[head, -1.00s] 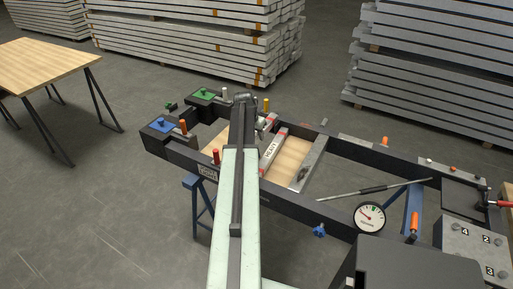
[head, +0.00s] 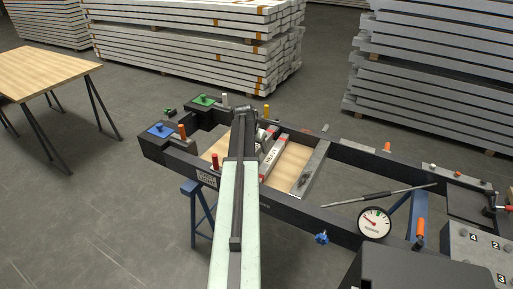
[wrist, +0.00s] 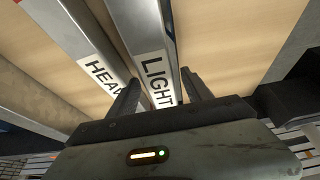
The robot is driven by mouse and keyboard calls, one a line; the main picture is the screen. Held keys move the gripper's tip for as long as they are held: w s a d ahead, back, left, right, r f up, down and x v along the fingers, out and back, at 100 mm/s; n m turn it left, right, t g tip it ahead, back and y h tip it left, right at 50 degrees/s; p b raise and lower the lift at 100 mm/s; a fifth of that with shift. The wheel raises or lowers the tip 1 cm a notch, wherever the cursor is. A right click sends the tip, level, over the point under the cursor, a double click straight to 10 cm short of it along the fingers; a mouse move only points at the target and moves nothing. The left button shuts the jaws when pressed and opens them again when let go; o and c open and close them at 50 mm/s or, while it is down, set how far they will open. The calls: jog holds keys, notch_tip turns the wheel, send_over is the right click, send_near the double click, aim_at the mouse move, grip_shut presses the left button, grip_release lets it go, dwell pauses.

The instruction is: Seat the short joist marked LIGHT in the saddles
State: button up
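The joist marked LIGHT (wrist: 148,40) shows in the wrist view, lying over pale wood boards. My gripper (wrist: 160,95) is open, with one finger on each side of this joist. A gap shows between the left finger and the joist; I cannot tell whether the right finger touches it. The joist marked HEAVY (wrist: 82,35) lies close beside it to the left, and also shows in the head view (head: 276,147). In the head view my gripper (head: 244,112) is at the far end of my arm, which hides most of the LIGHT joist. I cannot make out the saddles.
A dark frame (head: 290,208) surrounds the boards, with a grey crossbar (head: 313,165) to the right. A wooden table (head: 45,65) is at the left.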

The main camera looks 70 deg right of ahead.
jog(key=p+v, duration=1.1)
jog(key=v, duration=0.1)
jog(key=shift+r, duration=0.2)
jog(key=shift+w, duration=0.15)
